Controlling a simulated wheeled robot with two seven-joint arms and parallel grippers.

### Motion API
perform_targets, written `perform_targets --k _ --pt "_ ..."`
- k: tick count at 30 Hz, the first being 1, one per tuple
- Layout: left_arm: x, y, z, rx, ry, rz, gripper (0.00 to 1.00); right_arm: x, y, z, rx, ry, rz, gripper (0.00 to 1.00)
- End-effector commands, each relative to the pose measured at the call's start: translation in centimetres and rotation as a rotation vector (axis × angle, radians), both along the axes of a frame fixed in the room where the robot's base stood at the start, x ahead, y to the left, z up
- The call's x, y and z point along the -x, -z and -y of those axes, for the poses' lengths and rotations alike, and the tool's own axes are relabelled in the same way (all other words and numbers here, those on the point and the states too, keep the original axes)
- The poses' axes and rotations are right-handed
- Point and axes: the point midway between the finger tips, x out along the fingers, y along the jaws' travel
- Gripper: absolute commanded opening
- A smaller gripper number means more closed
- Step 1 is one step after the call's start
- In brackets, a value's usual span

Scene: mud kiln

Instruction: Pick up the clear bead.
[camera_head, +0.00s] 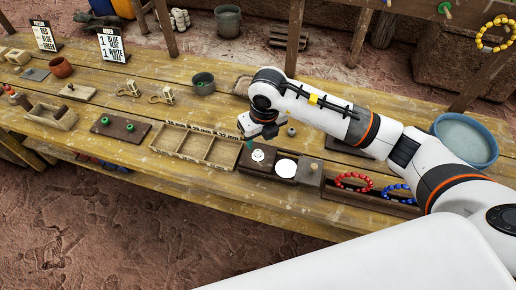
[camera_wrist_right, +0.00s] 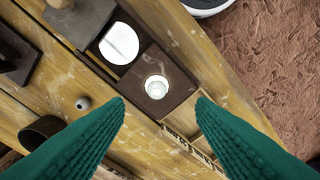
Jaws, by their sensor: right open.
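The bead that looks clear, a pale glassy piece (camera_head: 258,155), sits on a dark square block (camera_head: 248,168) near the table's front edge. In the right wrist view the bead (camera_wrist_right: 156,88) shows pale and round on the dark block, just beyond the gap between my fingertips. My right gripper (camera_wrist_right: 160,103) has green ribbed fingers, spread wide with nothing between them. In the head view my right gripper (camera_head: 254,138) is above and behind the block, its fingers partly hidden by its wrist. My left gripper is not in view.
A divided wooden tray (camera_head: 195,145) stands to the left. Red (camera_head: 353,181) and blue bead rings (camera_head: 397,193) lie to the right. A small grey bead (camera_wrist_right: 83,102) and dark cup (camera_wrist_right: 43,133) are nearby.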

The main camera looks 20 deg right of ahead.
Motion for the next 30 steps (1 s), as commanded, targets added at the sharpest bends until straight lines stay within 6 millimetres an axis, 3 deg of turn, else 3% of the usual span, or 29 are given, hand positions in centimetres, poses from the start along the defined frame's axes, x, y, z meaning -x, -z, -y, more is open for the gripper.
perform_targets --k 4,13,21,30 --pt "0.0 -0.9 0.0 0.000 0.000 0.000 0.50 -0.3 2.4 0.0 0.001 0.002 -0.004 0.50" --pt "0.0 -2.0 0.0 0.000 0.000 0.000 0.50 -0.9 4.8 0.0 0.000 0.002 -0.003 0.50" --pt "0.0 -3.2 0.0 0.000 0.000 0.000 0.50 -1.8 8.4 0.1 -0.001 0.001 -0.001 0.50" --pt "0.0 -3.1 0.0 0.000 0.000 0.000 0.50 -1.9 8.9 0.1 0.000 0.000 0.001 0.50"
